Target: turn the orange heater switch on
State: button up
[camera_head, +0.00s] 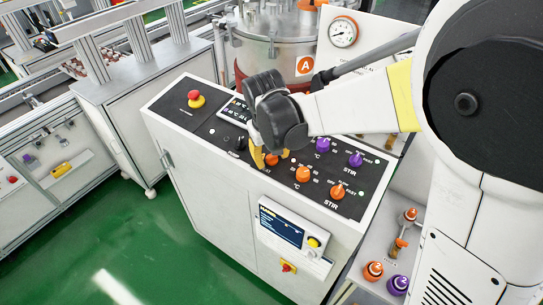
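The orange knob (271,159) furthest left in its row shows low between my yellow fingertips; it is likely the heater switch, but its label is hidden. My gripper (268,156) hangs over the control panel (180,105) from above, with one fingertip left of this knob. The other fingertip is mostly hidden by the wrist, so I cannot tell whether the fingers touch the knob. The way the knob points is also hidden. Two more orange knobs stand to its right: a middle one (303,174) over a °C mark and a STIR knob (337,191).
Purple knobs (322,144) sit behind the orange row, and a black knob (240,143) is left of my gripper. A red emergency button (194,97) is at the panel's far left. A screen unit (287,232) juts from the front. A tank (278,35) stands behind.

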dwell(0.3)
jog(key=v, duration=1.2)
